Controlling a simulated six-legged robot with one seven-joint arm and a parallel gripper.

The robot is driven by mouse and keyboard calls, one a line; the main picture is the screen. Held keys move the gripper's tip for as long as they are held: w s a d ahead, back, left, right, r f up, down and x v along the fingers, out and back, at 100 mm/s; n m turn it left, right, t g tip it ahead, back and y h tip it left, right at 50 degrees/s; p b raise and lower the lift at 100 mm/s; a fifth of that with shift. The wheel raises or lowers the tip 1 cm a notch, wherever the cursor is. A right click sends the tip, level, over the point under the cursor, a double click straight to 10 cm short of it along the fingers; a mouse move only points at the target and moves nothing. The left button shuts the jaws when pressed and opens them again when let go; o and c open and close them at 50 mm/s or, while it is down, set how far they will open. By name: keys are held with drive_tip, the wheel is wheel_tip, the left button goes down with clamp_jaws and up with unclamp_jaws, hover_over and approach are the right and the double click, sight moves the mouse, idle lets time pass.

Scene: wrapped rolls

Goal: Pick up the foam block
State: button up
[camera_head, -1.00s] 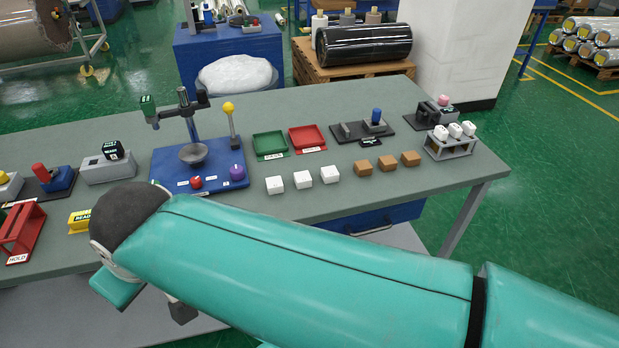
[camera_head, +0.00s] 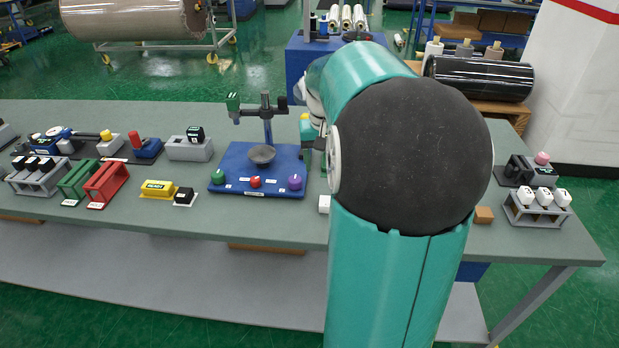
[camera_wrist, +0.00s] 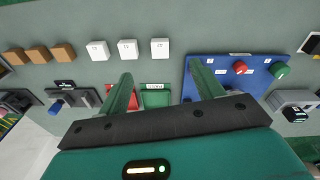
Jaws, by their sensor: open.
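Three small white blocks (camera_wrist: 128,48) stand in a row beyond my fingertips in the wrist view; I cannot tell from the pictures which one is the foam block. In the head view only one white block (camera_head: 324,204) shows, at the left edge of my arm, and the others are hidden behind it. Three brown blocks (camera_wrist: 37,54) continue the row in the wrist view, and one brown block (camera_head: 484,214) shows in the head view. My gripper (camera_wrist: 161,78) is open and empty, apart from the white blocks, over the table near the green tray.
A green tray (camera_wrist: 156,97) lies beneath my fingers. A blue board (camera_wrist: 222,67) with knobs and a stand sits beside it, also in the head view (camera_head: 232,158). Grey table (camera_head: 130,217) is clear in front.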

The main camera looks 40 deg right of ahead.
drive_tip(key=s+d+f+m+y, duration=0.1)
drive_tip(key=s+d+f, duration=0.1)
drive_tip(key=d, duration=0.3)
drive_tip(key=s+d+f+m, duration=0.1)
drive_tip(key=s+d+f, duration=0.1)
drive_tip(key=d, duration=0.4)
drive_tip(key=f, duration=0.8)
drive_tip(key=shift+w+a, duration=0.3)
drive_tip(key=shift+w, duration=0.05)
wheel_tip(320, 180, down, 6)
drive_tip(key=shift+a+r, duration=0.1)
drive_tip(key=shift+a, duration=0.05)
drive_tip(key=c, duration=1.1)
